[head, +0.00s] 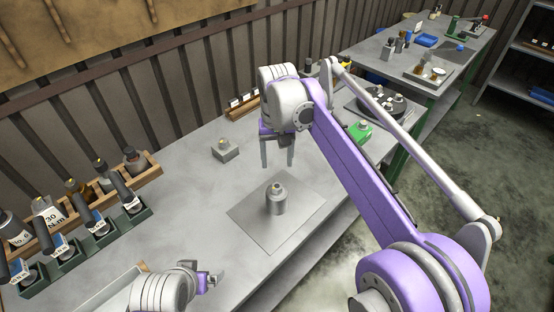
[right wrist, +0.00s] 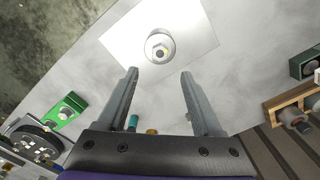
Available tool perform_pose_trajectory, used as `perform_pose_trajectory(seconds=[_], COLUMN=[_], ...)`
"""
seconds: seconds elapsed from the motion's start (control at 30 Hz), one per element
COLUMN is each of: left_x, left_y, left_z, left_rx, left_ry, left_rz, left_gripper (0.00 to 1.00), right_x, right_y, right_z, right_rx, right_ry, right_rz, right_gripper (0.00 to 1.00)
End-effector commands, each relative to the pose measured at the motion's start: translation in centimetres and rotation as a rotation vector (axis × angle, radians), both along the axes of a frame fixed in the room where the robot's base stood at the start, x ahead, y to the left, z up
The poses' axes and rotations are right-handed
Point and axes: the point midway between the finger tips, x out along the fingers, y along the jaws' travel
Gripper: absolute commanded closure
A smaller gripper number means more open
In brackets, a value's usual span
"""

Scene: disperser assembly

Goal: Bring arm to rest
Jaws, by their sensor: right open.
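My right gripper (head: 278,158) hangs above the workbench, its two fingers pointing down, open with nothing between them. The right wrist view shows the fingers apart and empty (right wrist: 159,76). A metal cylindrical part (head: 276,202) with a small brass-coloured top stands upright on a thin grey square plate (head: 252,234). In the right wrist view the part (right wrist: 160,48) lies beyond the fingertips, apart from them. My left gripper (head: 210,281) is at the bottom of the head view, small and low over the bench; its jaw opening is unclear.
A small grey block with a knob (head: 226,150) stands behind the plate. Green racks (head: 92,236) and a wooden bottle rack (head: 150,166) line the left. A dark round fixture (head: 381,103) and a green block (head: 360,131) are at the right end. A second table (head: 372,50) stands beyond.

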Motion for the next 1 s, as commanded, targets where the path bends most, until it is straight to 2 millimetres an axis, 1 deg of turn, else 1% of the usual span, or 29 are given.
perform_pose_trajectory(seconds=[0.27,0.37,0.47,0.57,0.6,0.67,0.77,0.9,1.0], left_x=[0.0,0.0,0.0,0.0,0.0,0.0,0.0,0.0,0.0], left_y=[0.0,0.0,0.0,0.0,0.0,0.0,0.0,0.0,0.0], left_z=[0.0,0.0,0.0,0.0,0.0,0.0,0.0,0.0,0.0], left_rx=[0.000,0.000,0.000,0.000,0.000,0.000,0.000,0.000,0.000], left_ry=[0.000,0.000,0.000,0.000,0.000,0.000,0.000,0.000,0.000], left_rz=[0.000,0.000,0.000,0.000,0.000,0.000,0.000,0.000,0.000], left_gripper=[0.00,0.00,0.00,0.00,0.00,0.00,0.00,0.00,0.00], right_x=[-0.1,-0.9,-2.5,-5.2,-6.4,-8.4,-11.7,-16.8,-20.0], right_y=[-0.2,-1.2,-3.3,-6.1,-7.2,-8.8,-11.1,-13.9,-15.4], right_z=[0.0,0.2,0.2,-0.1,-0.3,-0.9,-2.3,-5.2,-7.6], right_rx=[0.001,0.006,0.017,0.029,0.033,0.039,0.044,0.044,0.038], right_ry=[-0.002,-0.019,-0.058,-0.114,-0.139,-0.175,-0.238,-0.325,-0.384], right_rz=[-0.001,-0.006,-0.016,-0.028,-0.032,-0.039,-0.050,-0.065,-0.074], right_gripper=[0.32,0.32,0.32,0.32,0.32,0.32,0.32,0.32,0.32])
